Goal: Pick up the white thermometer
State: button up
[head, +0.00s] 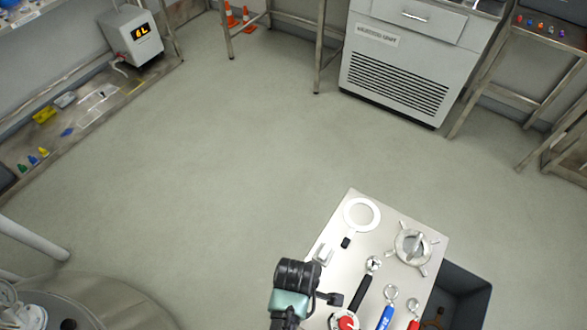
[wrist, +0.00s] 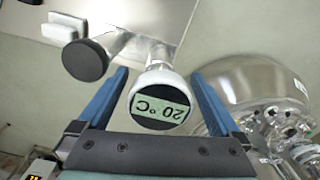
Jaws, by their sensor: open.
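The white thermometer (wrist: 161,99) shows in the wrist view with a white round head, a dark face and a display reading 20 °C, upside down. It lies between the two blue fingers of my gripper (wrist: 160,74), which is open. I see clear gaps beside the head and cannot tell how deep it sits between the fingers. In the head view I cannot make out the thermometer; my dark wrist (head: 297,273) is over the left edge of the small table (head: 345,272) and may hide it.
Close by are a dark round knob (wrist: 85,60) and a pale block (wrist: 66,25). The table also holds a white ring with a handle (head: 361,215), a metal handwheel (head: 413,247) and several handled tools. A dark bin (head: 462,292) stands right; a steel vessel (head: 100,292) stands left.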

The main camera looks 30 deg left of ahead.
jog(key=shift+f, duration=0.5)
jog(key=c, duration=1.5)
